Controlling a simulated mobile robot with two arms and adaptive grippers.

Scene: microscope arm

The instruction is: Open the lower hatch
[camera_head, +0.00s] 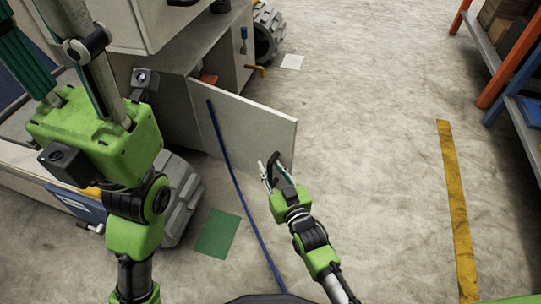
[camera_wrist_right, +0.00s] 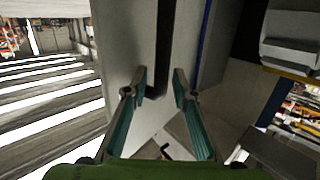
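The lower hatch (camera_head: 250,125) is a pale grey panel. In the head view it stands swung out from the low cabinet, with dark cabinet space behind it. My right gripper (camera_head: 268,168) is at the panel's near lower corner. In the right wrist view the panel (camera_wrist_right: 120,40) fills the upper middle, with a black bar handle (camera_wrist_right: 162,45) on it. The right gripper's fingers (camera_wrist_right: 160,78) are apart, one on each side of the handle's end, with small gaps. My left gripper (camera_head: 50,45) is raised at the upper left, fingers spread and apparently empty, tips cut off.
The grey cabinet (camera_head: 170,60) stands behind the hatch. A thin blue line (camera_head: 235,185) runs across the panel and floor. A green square (camera_head: 218,234) lies on the floor. A shelf rack (camera_head: 500,80) stands at right, beyond a yellow floor stripe (camera_head: 455,200). Floor between is clear.

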